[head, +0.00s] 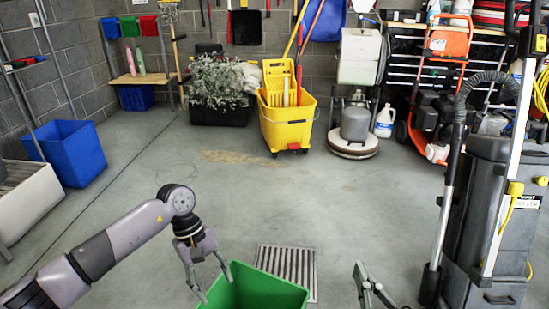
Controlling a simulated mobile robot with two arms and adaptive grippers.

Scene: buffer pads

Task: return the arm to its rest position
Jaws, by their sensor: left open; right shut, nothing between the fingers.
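My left arm comes in from the lower left. Its gripper (209,280) points down, fingers apart and empty, over the left side of a green bin (262,290). The bin stands at the bottom of the head view, its lower part cut off by the frame edge. My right gripper (372,284) shows only in part at the bottom edge, right of the bin and apart from it. Its fingers are close together, with nothing visible between them.
A floor grate (287,268) lies just behind the green bin. A grey floor machine (490,220) with a hose stands close on the right. A blue bin (72,155) is at the left, a yellow mop bucket (287,125) at the back. The middle floor is clear.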

